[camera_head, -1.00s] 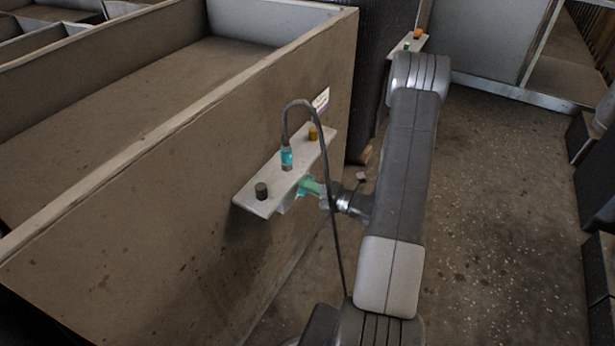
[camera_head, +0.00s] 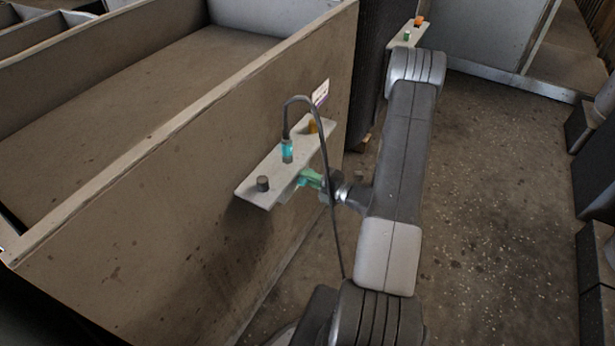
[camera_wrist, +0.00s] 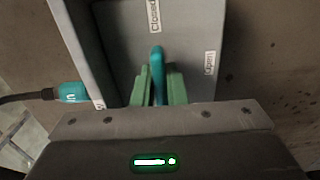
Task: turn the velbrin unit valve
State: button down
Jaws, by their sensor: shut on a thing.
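The valve handle (camera_wrist: 157,62) is a blue lever in the wrist view, on a grey panel (camera_wrist: 118,40) under the white bracket. It points up in the picture toward the "Closed" label (camera_wrist: 154,14); the "Open" label (camera_wrist: 210,62) is to its right. My gripper (camera_wrist: 159,78) has its two green fingers on either side of the lever, shut on it. In the head view my gripper (camera_head: 311,179) reaches in from the right beneath the bracket (camera_head: 262,193), and the lever is hidden there.
A dark cable (camera_head: 333,190) loops from the connector down past my gripper. The bracket is on a large brown housing wall (camera_head: 130,220). Open floor (camera_head: 490,210) lies right.

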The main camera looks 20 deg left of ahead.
jog(key=c, duration=1.5)
grip_release()
jog(key=shift+o, duration=0.2)
jog(key=s+d, duration=0.1)
jog(key=d, duration=1.2)
jog(key=shift+d, duration=0.4)
jog(key=shift+a, duration=0.1)
jog(key=a, duration=0.9)
jog(key=w+a, duration=0.1)
jog(key=a, duration=0.3)
jog(key=shift+a, duration=0.35)
jog(key=shift+d, duration=0.15)
